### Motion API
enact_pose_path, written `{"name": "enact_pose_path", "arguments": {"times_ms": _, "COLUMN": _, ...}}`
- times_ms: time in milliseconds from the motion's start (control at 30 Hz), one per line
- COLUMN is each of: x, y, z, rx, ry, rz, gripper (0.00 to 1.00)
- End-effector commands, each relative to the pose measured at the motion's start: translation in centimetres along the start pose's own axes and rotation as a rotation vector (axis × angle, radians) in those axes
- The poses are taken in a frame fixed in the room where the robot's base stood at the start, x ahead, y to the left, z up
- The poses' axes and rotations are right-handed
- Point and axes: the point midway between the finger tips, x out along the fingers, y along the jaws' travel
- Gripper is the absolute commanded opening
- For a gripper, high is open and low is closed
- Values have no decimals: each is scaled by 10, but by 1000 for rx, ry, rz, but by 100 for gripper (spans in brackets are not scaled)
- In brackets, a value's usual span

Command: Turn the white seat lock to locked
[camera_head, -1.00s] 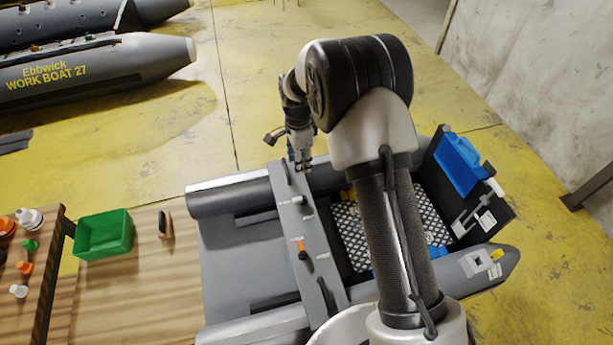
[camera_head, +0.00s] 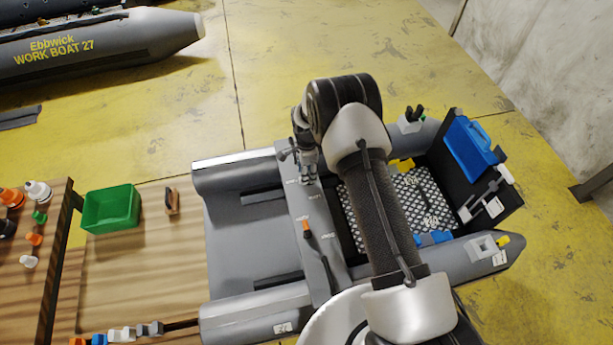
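The grey seat bench (camera_head: 327,268) lies across the grey inflatable boat. My gripper (camera_head: 308,180) points down over the far part of this bench, at the place of the white seat lock. The white seat lock is mostly or wholly hidden behind my gripper, so its angle does not show. I cannot tell whether the fingers touch it, or whether they are open or shut. An orange seat lock (camera_head: 307,230) stands nearer on the same bench, with small white lettering beside it.
My arm covers part of the boat's right half. A blue case (camera_head: 470,152) stands in the bow. A green bin (camera_head: 111,208) and a small brown-and-black object (camera_head: 172,202) lie on the wooden surface at left. Orange and white caps stand at far left.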

Motion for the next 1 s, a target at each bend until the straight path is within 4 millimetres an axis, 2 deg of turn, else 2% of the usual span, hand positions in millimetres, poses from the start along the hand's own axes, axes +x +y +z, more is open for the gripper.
{"name": "enact_pose_path", "arguments": {"times_ms": 33, "x": 9, "y": 0, "z": 0, "rx": 0, "ry": 0, "rz": 0, "gripper": 35}}
{"name": "enact_pose_path", "arguments": {"times_ms": 200, "x": 25, "y": 0, "z": 0, "rx": 0, "ry": 0, "rz": -1, "gripper": 35}}
{"name": "enact_pose_path", "arguments": {"times_ms": 567, "x": 28, "y": 0, "z": 0, "rx": 0, "ry": 0, "rz": -1, "gripper": 35}}
{"name": "enact_pose_path", "arguments": {"times_ms": 1000, "x": 28, "y": 0, "z": 0, "rx": 0, "ry": 0, "rz": -1, "gripper": 6}}
